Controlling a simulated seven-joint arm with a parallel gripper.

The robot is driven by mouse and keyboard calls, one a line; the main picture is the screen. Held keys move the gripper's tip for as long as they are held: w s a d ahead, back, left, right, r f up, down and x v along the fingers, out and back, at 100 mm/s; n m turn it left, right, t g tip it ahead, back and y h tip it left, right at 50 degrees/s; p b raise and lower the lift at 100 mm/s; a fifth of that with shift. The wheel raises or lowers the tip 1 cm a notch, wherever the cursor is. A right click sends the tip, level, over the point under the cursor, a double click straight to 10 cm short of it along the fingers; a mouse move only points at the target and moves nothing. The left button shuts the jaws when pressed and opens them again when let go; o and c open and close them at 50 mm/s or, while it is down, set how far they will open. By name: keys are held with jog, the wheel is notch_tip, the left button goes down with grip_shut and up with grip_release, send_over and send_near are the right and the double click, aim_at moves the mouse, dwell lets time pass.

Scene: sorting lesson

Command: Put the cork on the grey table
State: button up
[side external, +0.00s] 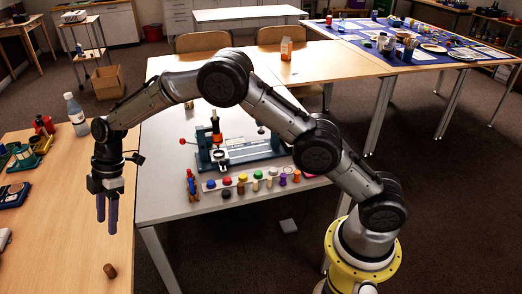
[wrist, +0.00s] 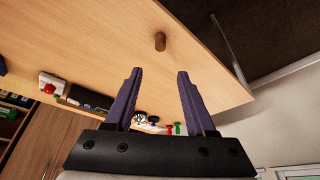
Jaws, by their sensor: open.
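The cork (side external: 110,271) is a small brown cylinder standing on the wooden table at the left, near its right edge. It also shows in the wrist view (wrist: 160,41), beyond the fingertips and roughly centred between them. My gripper (side external: 107,225) hangs over the wooden table, fingers pointing down, above and behind the cork. Its two purple fingers are apart and empty in the wrist view (wrist: 160,73). The grey table (side external: 161,207) is in the middle of the side view, right of the wooden table.
The grey table carries a blue apparatus (side external: 245,156) and a row of coloured pegs; its front-left surface is bare. On the wooden table (side external: 62,255) stand a clear bottle (side external: 76,115) and several instruments at the left. The surface around the cork is clear.

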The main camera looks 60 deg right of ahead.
jog(key=s+d+r+m+t+h, duration=0.1)
jog(key=s+d+r+m, duration=0.3)
jog(key=s+d+r, duration=0.5)
jog(key=s+d+r+m+t+h, duration=0.15)
jog(key=s+d+r+m, duration=0.25)
jog(key=s+d+r, duration=0.45)
jog(key=s+d+m+t+h, duration=0.1)
jog(key=s+d+m, duration=0.2)
jog(key=s, duration=0.7)
jog(key=s+d+m+t+h, duration=0.1)
jog(key=s+d+m, duration=0.2)
jog(key=s, duration=0.7)
jog(key=shift+d+r+m, duration=0.15)
jog(key=shift+d+m, duration=0.15)
jog(key=shift+m, duration=0.6)
jog(key=shift+o, duration=0.6)
jog(key=shift+s+d+f+t, duration=0.1)
jog(key=shift+s+f+t, duration=0.15)
jog(key=shift+s, duration=0.15)
